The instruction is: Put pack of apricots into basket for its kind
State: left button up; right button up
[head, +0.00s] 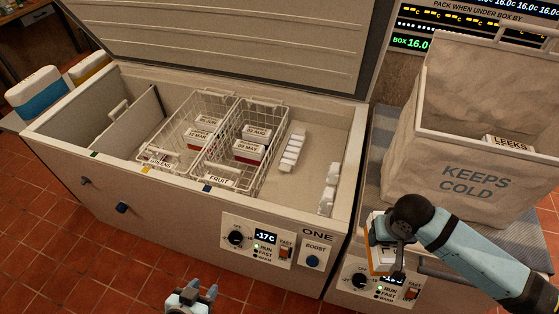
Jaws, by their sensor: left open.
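A white and orange pack (377,262), which looks like the pack of apricots, is at my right gripper (386,243) in front of the second freezer; its label cannot be read. The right gripper appears shut on it, though my wrist hides part of the fingers. The wire basket labelled FRUIT (220,180) stands in the open chest freezer, left of the pack, with labelled packs inside. The wire basket labelled GREENS (160,163) stands to its left, also with packs. My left gripper (193,292) is open and empty at the bottom, in front of the freezer.
The freezer lid (240,40) is raised. White packs (292,150) lie right of the baskets, and a divider (140,130) stands at the left. A KEEPS COLD bag (465,180) holding a LEEKS pack (508,141) stands on the right. Free freezer floor shows beside the white packs.

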aim_at(239, 183)
jog(key=i+j, duration=0.1)
jog(key=j, duration=0.25)
jog(key=i+j+u, duration=0.1)
jog(key=j, duration=0.3)
jog(key=i+j, duration=0.1)
jog(key=j, duration=0.25)
jog(key=i+j+u, duration=0.15)
jog(key=j, duration=0.55)
jog(key=i+j+u, duration=0.1)
jog(key=i+j, duration=0.15)
jog(key=i, duration=0.2)
jog(key=i+j+u, duration=0.1)
jog(key=i, duration=0.3)
jog(key=j, duration=0.1)
